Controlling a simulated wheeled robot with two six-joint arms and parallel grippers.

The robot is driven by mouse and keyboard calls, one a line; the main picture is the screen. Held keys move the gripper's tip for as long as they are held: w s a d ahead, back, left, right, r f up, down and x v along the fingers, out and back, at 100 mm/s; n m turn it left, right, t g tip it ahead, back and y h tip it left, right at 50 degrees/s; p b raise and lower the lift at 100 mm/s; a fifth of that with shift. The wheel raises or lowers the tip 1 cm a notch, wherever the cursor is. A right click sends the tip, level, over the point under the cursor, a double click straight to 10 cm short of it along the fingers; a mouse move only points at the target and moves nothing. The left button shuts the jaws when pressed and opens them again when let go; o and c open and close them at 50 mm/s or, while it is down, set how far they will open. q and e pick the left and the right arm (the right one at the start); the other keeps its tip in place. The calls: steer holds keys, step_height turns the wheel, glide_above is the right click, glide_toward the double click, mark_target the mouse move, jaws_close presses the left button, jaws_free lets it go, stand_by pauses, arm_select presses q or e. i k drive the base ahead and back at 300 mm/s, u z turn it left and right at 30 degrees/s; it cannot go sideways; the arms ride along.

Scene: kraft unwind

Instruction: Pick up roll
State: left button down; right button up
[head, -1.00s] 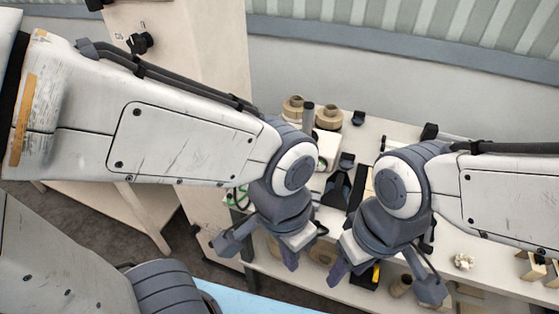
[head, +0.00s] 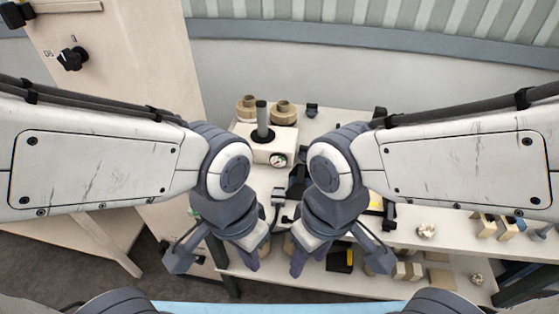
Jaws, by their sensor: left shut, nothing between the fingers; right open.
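Two tan kraft rolls, a left one (head: 246,108) and a right one (head: 283,113), lie at the back left of the worktable. Beside them stands a white unit with a gauge (head: 268,150) and a dark upright post (head: 262,117). My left gripper (head: 213,260) hangs in front of the table, shut and empty. My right gripper (head: 338,262) is open and empty, a little to its right. Both are well in front of the rolls and touch neither.
The worktable (head: 455,230) holds a small pale crumpled piece (head: 427,231) and wooden blocks (head: 487,226) at right. A tall cabinet (head: 130,90) stands at left. A wall is behind.

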mark_target(283, 114)
steer(key=k, duration=0.55)
steer(key=z, duration=0.7)
steer(key=i, duration=1.35)
steer(key=u, duration=0.9)
steer(key=i, duration=0.55)
steer(key=u, duration=0.6)
